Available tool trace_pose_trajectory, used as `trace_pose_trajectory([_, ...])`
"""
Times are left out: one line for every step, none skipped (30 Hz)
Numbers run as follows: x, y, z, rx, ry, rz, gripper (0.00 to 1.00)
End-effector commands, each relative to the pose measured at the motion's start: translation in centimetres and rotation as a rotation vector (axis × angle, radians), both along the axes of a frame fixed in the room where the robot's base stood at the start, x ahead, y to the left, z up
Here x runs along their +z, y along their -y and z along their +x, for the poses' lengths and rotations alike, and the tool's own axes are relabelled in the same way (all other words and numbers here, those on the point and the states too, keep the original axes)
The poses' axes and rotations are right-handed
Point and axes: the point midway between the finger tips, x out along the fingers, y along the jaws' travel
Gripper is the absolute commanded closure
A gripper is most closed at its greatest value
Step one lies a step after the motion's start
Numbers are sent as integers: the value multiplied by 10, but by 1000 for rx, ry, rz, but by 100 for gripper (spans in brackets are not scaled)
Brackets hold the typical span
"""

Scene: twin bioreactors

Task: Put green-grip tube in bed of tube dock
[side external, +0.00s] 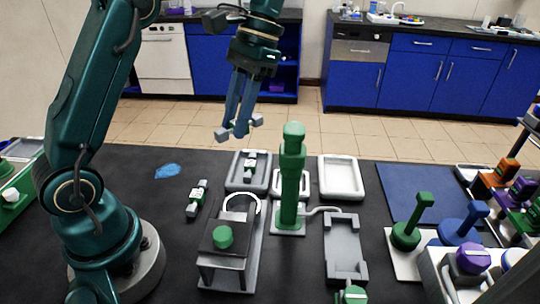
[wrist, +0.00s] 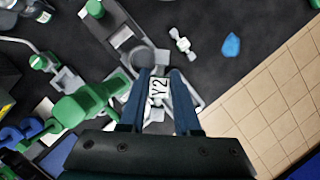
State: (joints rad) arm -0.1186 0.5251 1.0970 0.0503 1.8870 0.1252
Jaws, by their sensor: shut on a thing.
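My gripper (side external: 240,127) hangs above the back of the bench, with blue fingers shut on a small tube (side external: 256,121) with grey ends. In the wrist view, a white label reading Y2 (wrist: 157,88) shows between the fingers (wrist: 161,74); the tube's grip colour is hidden. Another lies on the bench (side external: 198,198). A grey cradle with a flat bed (side external: 343,248), which looks like the dock, stands right of centre, its bed empty.
A tall green column (side external: 291,175) stands between the gripper and the cradle. A stand with a green knob (side external: 223,237) is at front centre. A white tray (side external: 342,177) is empty. Green and blue handled objects (side external: 408,234) stand at right. A blue mat (side external: 415,191) is clear.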

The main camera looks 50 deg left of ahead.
Motion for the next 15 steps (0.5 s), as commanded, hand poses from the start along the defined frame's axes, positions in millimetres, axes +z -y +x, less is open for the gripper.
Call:
trace_pose_trajectory([-4,0,1,1,3,0,100])
trace_pose_trajectory([-7,0,0,1,2,0,100])
trace_pose_trajectory([-11,-1,-1,5,2,1,100])
trace_pose_trajectory([-14,-3,-2,14,4,1,100])
trace_pose_trajectory([-18,-7,-4,29,3,2,100])
trace_pose_trajectory([-22,-13,-7,55,3,2,100])
trace_pose_trajectory([-26,-18,-11,79,2,2,100])
trace_pose_trajectory([-29,-24,-14,106,3,1,100])
trace_pose_trajectory([-34,-32,-21,145,2,2,100])
trace_pose_trajectory([-37,-38,-26,178,1,1,100])
trace_pose_trajectory([-41,-44,-31,210,0,1,100])
trace_pose_trajectory([-45,-51,-39,254,-1,0,100])
trace_pose_trajectory([-48,-56,-45,288,-2,1,100])
trace_pose_trajectory([-51,-62,-52,324,-1,-1,100])
trace_pose_trajectory([-54,-68,-62,374,-3,-2,100])
